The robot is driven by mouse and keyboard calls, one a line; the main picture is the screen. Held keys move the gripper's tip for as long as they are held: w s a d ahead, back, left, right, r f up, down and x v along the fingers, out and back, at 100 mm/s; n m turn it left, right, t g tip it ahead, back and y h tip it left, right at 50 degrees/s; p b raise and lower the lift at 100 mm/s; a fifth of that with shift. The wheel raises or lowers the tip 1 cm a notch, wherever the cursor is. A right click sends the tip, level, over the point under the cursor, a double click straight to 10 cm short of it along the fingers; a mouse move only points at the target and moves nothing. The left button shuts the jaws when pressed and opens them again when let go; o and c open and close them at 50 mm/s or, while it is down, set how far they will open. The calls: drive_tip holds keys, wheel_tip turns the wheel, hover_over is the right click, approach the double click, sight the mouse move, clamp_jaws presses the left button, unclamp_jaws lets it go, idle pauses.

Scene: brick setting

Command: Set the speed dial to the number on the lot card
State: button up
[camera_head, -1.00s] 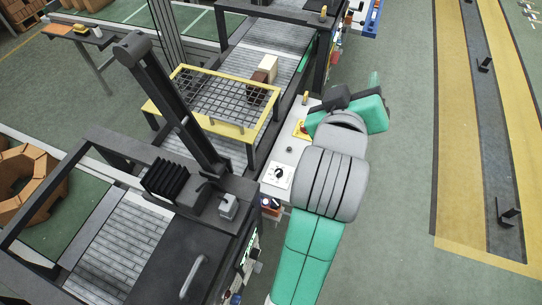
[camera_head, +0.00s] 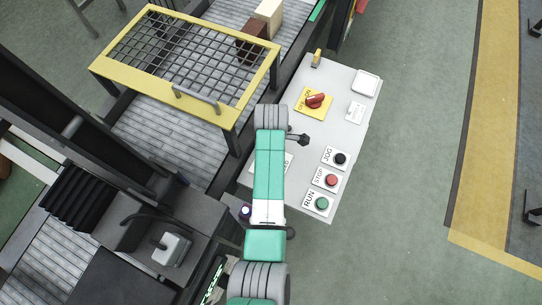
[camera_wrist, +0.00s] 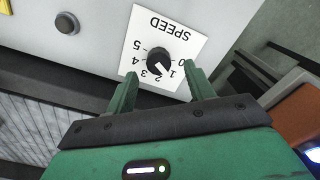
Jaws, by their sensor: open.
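The speed dial (camera_wrist: 159,61) is a black round knob on a white plate marked SPEED, upside down in the wrist view. My gripper (camera_wrist: 161,70) is open, one finger on each side of the knob's near part, with no clear contact. In the head view my arm covers most of the dial plate (camera_head: 289,163). A small white card (camera_head: 356,111) lies on the panel; its print is too small to read, so I cannot tell if it is the lot card.
A yellow-framed mesh guard (camera_head: 185,60) stands left over the conveyor. Open floor lies right.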

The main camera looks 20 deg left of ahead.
wheel_tip(320, 180, down, 4)
drive_tip(key=shift+r+b, duration=0.2)
drive_tip(key=shift+b, duration=0.15)
drive_tip(key=shift+w, duration=0.1)
drive_tip(key=c, duration=1)
drive_tip(key=shift+o, duration=0.2)
